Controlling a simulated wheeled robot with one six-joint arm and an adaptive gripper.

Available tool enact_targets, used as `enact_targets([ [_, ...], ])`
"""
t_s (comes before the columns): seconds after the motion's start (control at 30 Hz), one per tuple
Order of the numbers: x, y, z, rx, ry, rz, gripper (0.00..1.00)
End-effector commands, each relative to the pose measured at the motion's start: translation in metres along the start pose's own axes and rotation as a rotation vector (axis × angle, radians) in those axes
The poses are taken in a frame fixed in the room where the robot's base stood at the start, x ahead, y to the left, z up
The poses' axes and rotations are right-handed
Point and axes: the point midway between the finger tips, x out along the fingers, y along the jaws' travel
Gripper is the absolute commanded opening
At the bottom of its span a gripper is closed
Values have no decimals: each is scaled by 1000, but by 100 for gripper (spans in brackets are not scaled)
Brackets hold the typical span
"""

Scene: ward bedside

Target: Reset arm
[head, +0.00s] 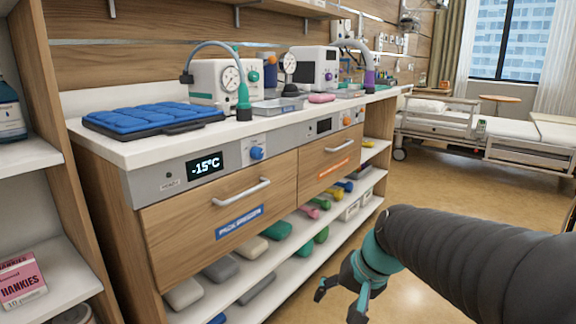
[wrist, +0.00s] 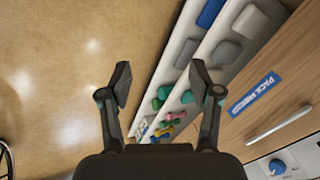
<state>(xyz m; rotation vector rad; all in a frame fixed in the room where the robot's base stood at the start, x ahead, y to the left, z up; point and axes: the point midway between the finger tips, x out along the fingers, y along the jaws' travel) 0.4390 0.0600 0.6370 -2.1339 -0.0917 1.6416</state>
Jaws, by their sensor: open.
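My gripper (head: 338,300) hangs at the end of my arm in the lower right of the head view, in front of the bedside counter's open lower shelves. In the wrist view my gripper (wrist: 160,88) has its two dark fingers spread apart with nothing between them. Bare floor and the shelf edge show beyond the fingers. The arm is out over the floor, apart from the drawers and the counter.
A counter (head: 130,152) with a blue padded tray (head: 150,116) and machines runs along the wall. The left drawer (head: 190,235) is shut under a -15°C display (head: 205,166). A shelf unit (head: 70,262) stands left; a bed (head: 455,132) is far right. Floor (head: 470,190) is clear.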

Motion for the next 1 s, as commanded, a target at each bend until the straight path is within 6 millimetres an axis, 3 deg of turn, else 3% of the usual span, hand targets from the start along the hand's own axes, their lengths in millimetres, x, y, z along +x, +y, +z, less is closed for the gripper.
enact_targets([
  [0.03, -12, 11, 16, -52, 12, 48, 63],
  [0.2, -38, 51, 61, -211, 51, 205, 63],
  [0.4, -68, 77, 97, -322, 124, 308, 63],
  [0.7, -98, 70, 108, -350, 227, 291, 63],
  [1.0, -99, 69, 108, -351, 229, 289, 63],
])
